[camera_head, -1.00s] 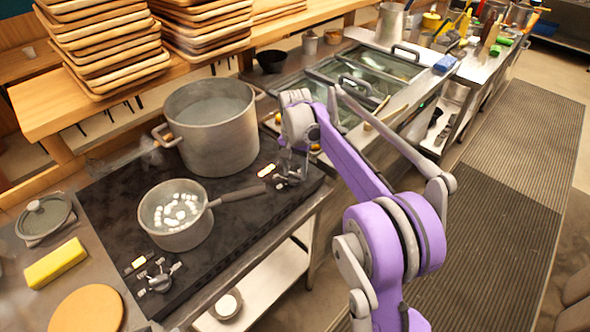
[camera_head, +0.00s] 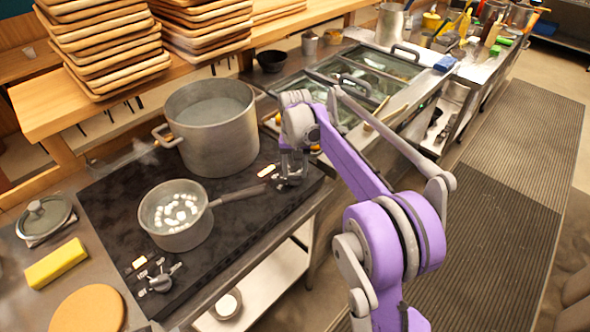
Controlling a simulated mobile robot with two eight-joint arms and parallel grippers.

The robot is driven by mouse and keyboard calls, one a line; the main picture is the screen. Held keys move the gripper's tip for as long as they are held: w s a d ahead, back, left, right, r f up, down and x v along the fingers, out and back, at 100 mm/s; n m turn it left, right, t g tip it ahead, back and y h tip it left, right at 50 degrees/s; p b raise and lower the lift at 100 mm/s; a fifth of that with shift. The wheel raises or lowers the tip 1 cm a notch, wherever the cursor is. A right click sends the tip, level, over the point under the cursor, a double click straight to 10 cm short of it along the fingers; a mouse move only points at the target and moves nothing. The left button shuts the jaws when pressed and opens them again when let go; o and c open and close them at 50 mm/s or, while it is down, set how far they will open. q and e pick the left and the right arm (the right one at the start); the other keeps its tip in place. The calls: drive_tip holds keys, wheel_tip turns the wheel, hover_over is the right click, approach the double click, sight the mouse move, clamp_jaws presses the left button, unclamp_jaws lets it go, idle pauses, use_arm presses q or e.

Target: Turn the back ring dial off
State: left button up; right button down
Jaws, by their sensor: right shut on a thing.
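The dark cooktop (camera_head: 105,215) holds a large grey pot (camera_head: 212,138) at the back and a smaller saucepan (camera_head: 175,240) with white pieces in front. One dial (camera_head: 160,282) with several prongs sits at the cooktop's near-left corner. My right gripper (camera_head: 291,178) points down at the cooktop's right end, past the saucepan handle. It is shut on the back ring dial, which the fingers mostly hide. How far the dial is turned cannot be seen. My left gripper is out of view.
The saucepan handle (camera_head: 240,195) reaches close to my right gripper. A yellow block (camera_head: 56,263), a lidded pot (camera_head: 45,217) and a round board (camera_head: 88,310) lie at the left. Stacked wooden trays (camera_head: 105,50) stand behind. Glass-lidded bins (camera_head: 375,75) are beyond the cooktop.

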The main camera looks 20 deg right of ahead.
sight(295, 174)
drive_tip(key=n, duration=0.4)
drive_tip(key=shift+n, duration=0.4)
idle(0.4)
drive_tip(key=shift+c, duration=1.4)
unclamp_jaws()
wheel_tip(295, 174, up, 11)
drive_tip(key=p, duration=0.1)
